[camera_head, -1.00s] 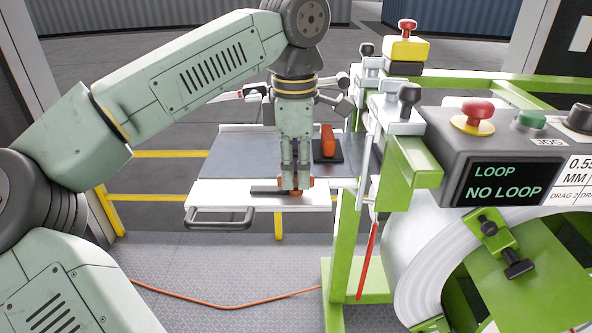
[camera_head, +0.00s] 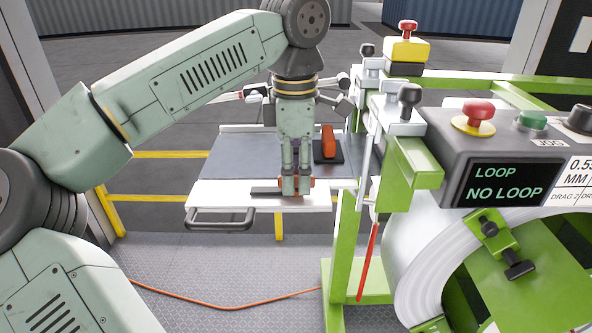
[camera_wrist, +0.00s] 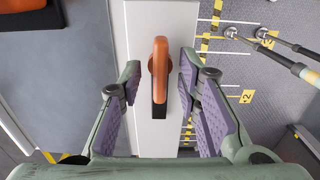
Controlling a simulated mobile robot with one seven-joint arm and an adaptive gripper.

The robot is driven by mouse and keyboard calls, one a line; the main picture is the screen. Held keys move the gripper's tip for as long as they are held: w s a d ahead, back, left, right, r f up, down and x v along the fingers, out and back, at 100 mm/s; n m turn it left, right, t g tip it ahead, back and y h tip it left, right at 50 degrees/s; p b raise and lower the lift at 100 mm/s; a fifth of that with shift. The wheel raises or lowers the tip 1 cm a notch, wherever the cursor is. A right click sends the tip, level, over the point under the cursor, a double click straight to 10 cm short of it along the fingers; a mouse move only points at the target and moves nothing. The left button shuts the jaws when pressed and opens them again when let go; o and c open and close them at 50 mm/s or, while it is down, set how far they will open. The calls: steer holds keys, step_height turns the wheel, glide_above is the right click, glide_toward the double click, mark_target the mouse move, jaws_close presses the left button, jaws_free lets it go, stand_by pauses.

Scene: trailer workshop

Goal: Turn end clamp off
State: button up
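The end clamp, an orange lever (camera_wrist: 158,65) with a dark base, sits on the white end rail (camera_wrist: 145,25) of the table. In the wrist view it stands upright in the picture between the two purple-padded fingers. A gap shows on each side. My gripper (camera_wrist: 158,90) is open around the lever and does not visibly touch it. In the head view my gripper (camera_head: 296,185) points down at the rail and hides most of the clamp. Only small orange parts (camera_head: 312,182) and a dark bar (camera_head: 266,192) show beside the fingers.
A second orange clamp (camera_head: 328,143) on a dark plate stands behind my gripper. The green machine frame (camera_head: 345,250) and the control box (camera_head: 495,155) reading "NO LOOP" are close on the right. A grey handle (camera_head: 218,218) juts from the table's front.

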mark_target(296, 176)
step_height(296, 176, up, 8)
steer(key=shift+f, duration=0.2)
stand_by(0.3)
